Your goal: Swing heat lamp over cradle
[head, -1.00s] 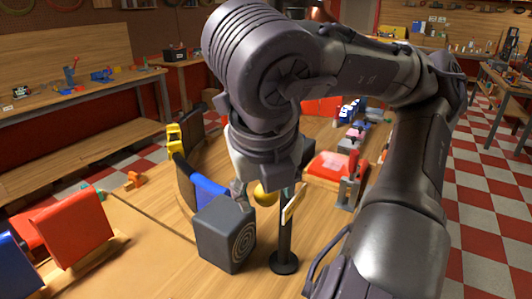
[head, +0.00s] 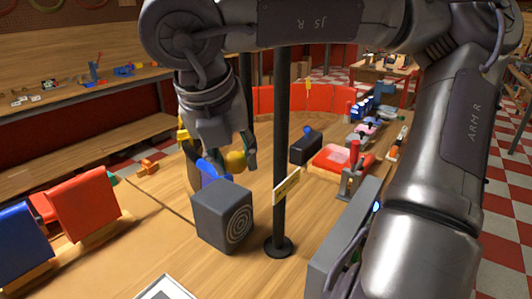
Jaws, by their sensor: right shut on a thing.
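My right gripper (head: 232,172) points down at the centre left, above and behind a dark grey box. It is shut on a round yellow knob (head: 236,161) that shows between its fingers. A blue part (head: 212,172) lies just left of the knob, partly hidden by the gripper and box. A black upright post (head: 281,120) with a round foot and a yellow label stands to the right; its top is hidden behind my arm. I cannot tell which part is the lamp head. The cradle cannot be made out for sure. My left gripper is not in view.
The grey box (head: 224,214) with a ringed face stands in front of the gripper. A red pad (head: 343,158) and a red-handled clamp (head: 352,172) are right of the post. Red chairs-like panels (head: 84,205) stand at left. The front table top is fairly clear.

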